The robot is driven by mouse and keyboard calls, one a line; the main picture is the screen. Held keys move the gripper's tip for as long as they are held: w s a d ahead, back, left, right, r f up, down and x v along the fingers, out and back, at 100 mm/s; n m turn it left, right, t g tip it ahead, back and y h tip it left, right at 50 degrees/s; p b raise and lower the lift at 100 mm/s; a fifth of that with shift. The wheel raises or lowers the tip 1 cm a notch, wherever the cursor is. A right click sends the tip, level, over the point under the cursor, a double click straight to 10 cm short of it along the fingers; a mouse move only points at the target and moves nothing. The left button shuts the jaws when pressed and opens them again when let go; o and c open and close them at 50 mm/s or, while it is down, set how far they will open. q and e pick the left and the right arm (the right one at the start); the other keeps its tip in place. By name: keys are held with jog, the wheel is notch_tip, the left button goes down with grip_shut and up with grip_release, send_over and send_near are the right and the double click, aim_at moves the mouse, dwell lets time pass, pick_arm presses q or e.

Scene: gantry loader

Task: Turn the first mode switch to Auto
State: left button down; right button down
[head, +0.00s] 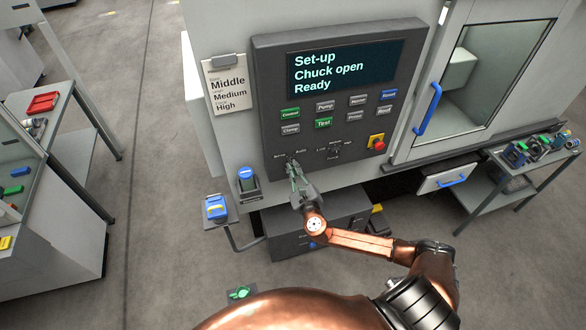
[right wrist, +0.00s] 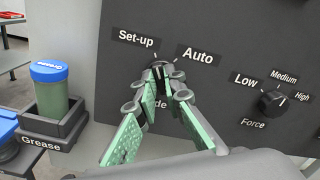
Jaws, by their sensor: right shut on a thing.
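The mode switch (right wrist: 160,70) is a small dark knob low on the dark control panel (head: 270,140). The Set-up label (right wrist: 136,38) is at its upper left and the Auto label (right wrist: 198,54) at its upper right. My right gripper (right wrist: 160,80) is shut on the knob, its green-padded fingers to either side. In the head view my right gripper (head: 294,172) reaches up to the panel's lower left. The fingers partly hide the knob and the label below it; I cannot tell where its pointer stands. The display (head: 345,67) reads "Set-up, Chuck open, Ready". My left gripper is not in view.
The Force knob (right wrist: 272,101), with Low, Medium and High labels, is to the right of the mode switch. A green grease container (right wrist: 54,88) with a blue lid stands at the left. A red button (head: 378,144) is at the panel's right. The door has a blue handle (head: 427,110).

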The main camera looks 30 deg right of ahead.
jog(key=m+b, duration=0.2)
jog(key=m, duration=0.3)
jog(key=m+b, duration=0.2)
jog(key=m, duration=0.4)
jog(key=shift+d+m+b, duration=0.2)
jog(key=shift+m+b, duration=0.1)
dwell(0.5)
jog(key=c, duration=2)
grip_release()
jog(key=shift+s, duration=0.1)
